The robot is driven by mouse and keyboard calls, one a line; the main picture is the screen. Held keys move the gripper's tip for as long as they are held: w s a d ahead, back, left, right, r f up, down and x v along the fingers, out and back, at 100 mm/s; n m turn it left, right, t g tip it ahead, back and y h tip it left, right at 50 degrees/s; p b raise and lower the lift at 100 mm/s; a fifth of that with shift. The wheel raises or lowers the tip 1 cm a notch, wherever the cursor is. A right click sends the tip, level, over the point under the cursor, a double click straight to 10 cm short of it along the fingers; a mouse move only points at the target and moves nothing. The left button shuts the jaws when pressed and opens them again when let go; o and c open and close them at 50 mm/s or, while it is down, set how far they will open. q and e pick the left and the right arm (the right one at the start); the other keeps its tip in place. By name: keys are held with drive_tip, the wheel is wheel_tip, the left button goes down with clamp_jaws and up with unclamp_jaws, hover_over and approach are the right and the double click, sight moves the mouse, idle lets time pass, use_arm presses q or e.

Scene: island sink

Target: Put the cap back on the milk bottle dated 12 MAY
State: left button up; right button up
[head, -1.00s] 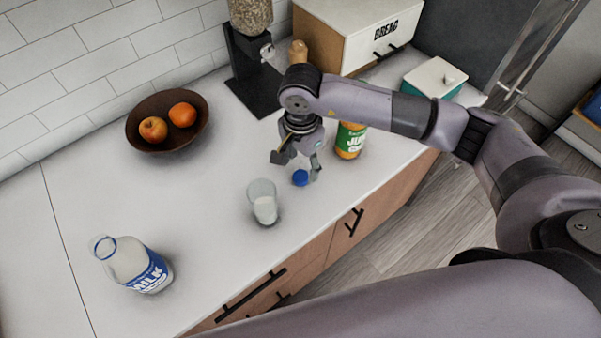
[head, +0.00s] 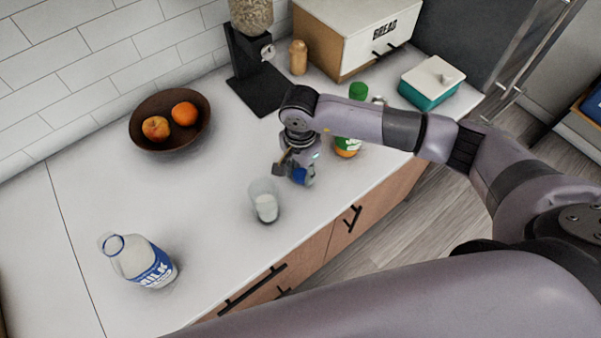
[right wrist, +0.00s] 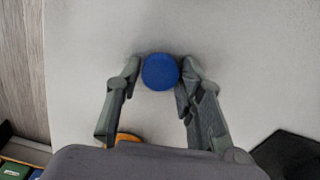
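The milk bottle (head: 139,262) stands uncapped on the counter at the lower left of the head view, with a blue rim and a blue and white label. I cannot read a date on it. The round blue cap (head: 299,175) is on the counter, partly hidden by my right gripper (head: 297,179). In the right wrist view the cap (right wrist: 160,72) sits between the two fingertips of the right gripper (right wrist: 159,80). The right finger is very close to it or touching, and a small gap shows at the left finger. My left gripper is out of view.
A glass of milk (head: 265,203) stands just left of the right gripper. A juice bottle (head: 347,147) is just right of it. A fruit bowl (head: 148,107), a dispenser (head: 255,75) and a bread box (head: 352,42) stand along the back. The counter between glass and milk bottle is clear.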

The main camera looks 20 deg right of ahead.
sight(300, 174)
drive_tip(key=shift+c, duration=1.3)
drive_tip(key=shift+r, duration=0.1)
drive_tip(key=shift+r+b, duration=0.3)
drive_tip(key=shift+r, duration=0.3)
wheel_tip(300, 174, up, 19)
drive_tip(key=b, duration=0.5)
drive_tip(key=shift+f, duration=0.15)
drive_tip(key=s+d+f+n, duration=0.5)
drive_tip(key=s+f+n, duration=0.3)
drive_tip(key=n, duration=0.4)
drive_tip(key=shift+d+f+b, duration=0.4)
drive_tip(key=shift+f+b, duration=0.05)
drive_tip(key=shift+f, duration=0.2)
drive_tip(key=shift+s, duration=0.1)
